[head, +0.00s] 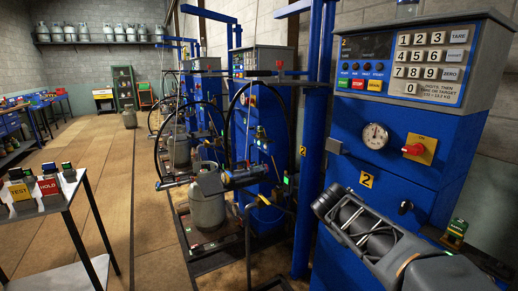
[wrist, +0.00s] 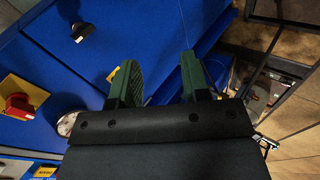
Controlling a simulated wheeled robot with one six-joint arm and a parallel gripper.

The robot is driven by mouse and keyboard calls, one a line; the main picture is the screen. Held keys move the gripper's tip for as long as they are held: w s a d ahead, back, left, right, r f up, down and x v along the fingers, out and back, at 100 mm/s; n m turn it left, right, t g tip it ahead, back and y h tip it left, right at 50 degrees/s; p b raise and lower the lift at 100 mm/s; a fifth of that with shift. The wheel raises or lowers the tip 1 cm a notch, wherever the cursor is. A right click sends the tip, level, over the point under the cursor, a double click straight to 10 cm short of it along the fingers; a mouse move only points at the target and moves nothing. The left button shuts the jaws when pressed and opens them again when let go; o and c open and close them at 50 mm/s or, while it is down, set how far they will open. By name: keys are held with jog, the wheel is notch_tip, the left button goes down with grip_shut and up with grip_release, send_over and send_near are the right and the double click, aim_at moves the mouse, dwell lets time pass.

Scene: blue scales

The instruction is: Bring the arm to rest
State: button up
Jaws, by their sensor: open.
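My gripper (wrist: 160,75) shows in the wrist view with its two green fingers apart and nothing between them. It is in front of a blue scale cabinet (wrist: 120,30), whose panel fills the left and middle of that view. In the head view my grey and black arm (head: 375,228) reaches across the lower right, in front of the same cabinet (head: 375,160) marked 2. I cannot make out the fingers in the head view.
The cabinet carries a round gauge (head: 375,136), a red switch (head: 413,149) and a keypad (head: 433,65). A blue post (head: 313,150) stands to its left. A grey cylinder (head: 207,207) stands on a low platform. A small table (head: 50,208) holds signs at left. The aisle floor (head: 105,160) is clear.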

jog(key=s+a+r+m+y+p, duration=0.2)
jog(key=s+a+y+p, duration=0.1)
jog(key=s+p, duration=0.3)
jog(key=s+a+r+m+g+y+p, duration=0.1)
jog(key=s+a+y+p, duration=0.3)
jog(key=s, duration=0.4)
jog(key=shift+a+r+m+p, duration=0.5)
jog(key=shift+a+r+p, duration=0.35)
jog(key=shift+p, duration=0.2)
